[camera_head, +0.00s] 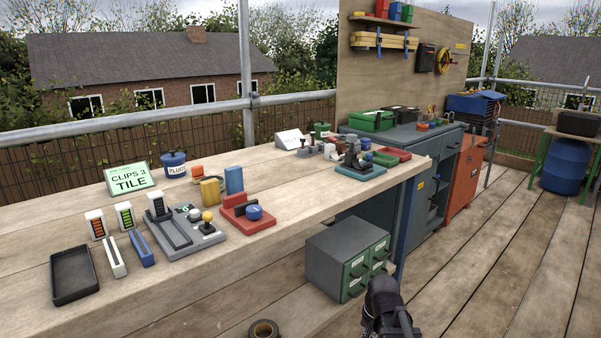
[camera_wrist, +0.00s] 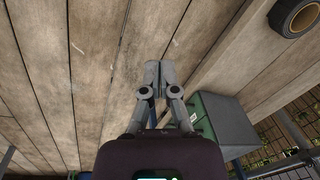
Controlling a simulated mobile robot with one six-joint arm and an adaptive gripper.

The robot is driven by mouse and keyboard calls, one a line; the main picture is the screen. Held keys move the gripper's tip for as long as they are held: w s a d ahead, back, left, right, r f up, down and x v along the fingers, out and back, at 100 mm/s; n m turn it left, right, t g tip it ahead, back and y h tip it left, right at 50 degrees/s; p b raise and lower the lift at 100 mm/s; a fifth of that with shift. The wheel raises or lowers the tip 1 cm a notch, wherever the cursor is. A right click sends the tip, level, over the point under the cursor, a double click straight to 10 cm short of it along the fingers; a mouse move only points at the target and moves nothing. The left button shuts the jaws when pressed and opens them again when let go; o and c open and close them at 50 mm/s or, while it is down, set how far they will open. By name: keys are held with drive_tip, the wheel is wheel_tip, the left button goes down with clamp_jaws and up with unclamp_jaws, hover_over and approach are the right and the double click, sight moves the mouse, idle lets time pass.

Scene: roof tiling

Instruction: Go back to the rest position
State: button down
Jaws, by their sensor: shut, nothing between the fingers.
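My gripper (camera_wrist: 153,74) is in the middle of the wrist view, with its two grey fingers together and nothing between them. It is over the wooden plank floor (camera_wrist: 90,70), clear of any object. In the head view a dark part of my arm shows at the bottom, right of the green-fronted drawer cabinet (camera_head: 324,262); the fingers cannot be made out there. The cabinet also shows in the wrist view (camera_wrist: 232,122), to the right of the gripper.
A roll of black tape (camera_head: 263,330) lies near the cabinet and shows in the wrist view (camera_wrist: 296,16). The wooden workbench (camera_head: 290,215) carries trays, clips, blocks and a "CLIPS 3 TILE" sign (camera_head: 130,178). A grey-blue cupboard (camera_head: 430,180) stands behind. The deck (camera_head: 500,260) at right is clear.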

drive_tip(key=s+a+n+h, duration=0.1)
drive_tip(key=s+n, duration=0.3)
drive_tip(key=s, duration=0.2)
wheel_tip(320, 180, up, 38)
drive_tip(key=p, duration=3.8)
drive_tip(key=shift+r+n+g, duration=0.15)
drive_tip(key=shift+n+g, duration=0.15)
drive_tip(key=shift+g, duration=0.1)
drive_tip(key=shift+w, duration=0.1)
